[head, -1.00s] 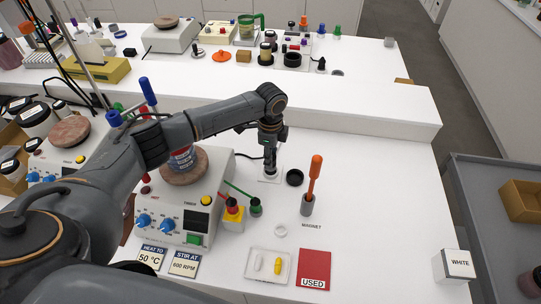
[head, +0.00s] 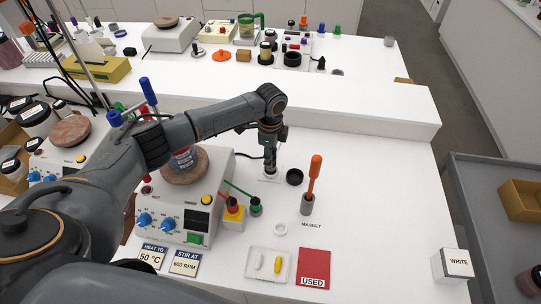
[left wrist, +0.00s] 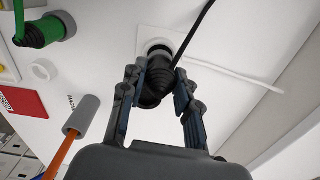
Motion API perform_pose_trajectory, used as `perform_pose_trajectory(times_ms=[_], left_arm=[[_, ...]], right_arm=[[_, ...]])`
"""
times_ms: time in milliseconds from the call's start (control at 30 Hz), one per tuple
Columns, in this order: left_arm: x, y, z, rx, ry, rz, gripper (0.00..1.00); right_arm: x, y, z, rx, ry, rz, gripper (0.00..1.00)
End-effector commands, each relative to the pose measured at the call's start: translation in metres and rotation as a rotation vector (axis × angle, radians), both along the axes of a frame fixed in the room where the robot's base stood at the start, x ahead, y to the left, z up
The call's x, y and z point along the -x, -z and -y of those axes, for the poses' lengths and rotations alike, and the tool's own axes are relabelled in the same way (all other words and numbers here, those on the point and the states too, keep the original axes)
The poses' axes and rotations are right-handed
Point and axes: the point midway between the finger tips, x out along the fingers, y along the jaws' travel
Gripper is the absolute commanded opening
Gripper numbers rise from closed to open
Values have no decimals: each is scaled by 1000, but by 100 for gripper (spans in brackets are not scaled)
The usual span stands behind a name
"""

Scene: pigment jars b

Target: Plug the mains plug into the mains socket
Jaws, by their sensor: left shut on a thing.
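My left gripper (head: 270,168) points down over the white square mains socket (head: 266,179) on the bench. In the left wrist view its fingers (left wrist: 158,82) are closed around the black mains plug (left wrist: 162,74), which has a ribbed neck and a black cable running up and right. The plug is lined up with the round recess of the socket (left wrist: 145,33), at or partly in its mouth. I cannot tell how deep it sits. In the head view the gripper mostly hides the plug. My right gripper is not in view.
A black ring-shaped cup (head: 295,177) stands close to the right of the socket. An orange-handled magnet rod in a grey holder (head: 307,205) is nearer. The hotplate stirrer (head: 185,215) stands left, under my arm. The raised back shelf (head: 350,105) lies behind.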

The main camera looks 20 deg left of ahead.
Motion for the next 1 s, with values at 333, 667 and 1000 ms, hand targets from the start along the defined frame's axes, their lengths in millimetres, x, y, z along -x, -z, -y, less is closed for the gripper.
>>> perform_pose_trajectory(times_ms=[333,667,1000], left_arm=[[0,10,0,0,0,0,0],[0,18,0,0,0,0,0],[0,24,0,0,0,1,43]], right_arm=[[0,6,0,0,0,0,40],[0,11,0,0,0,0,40],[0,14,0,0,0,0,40]])
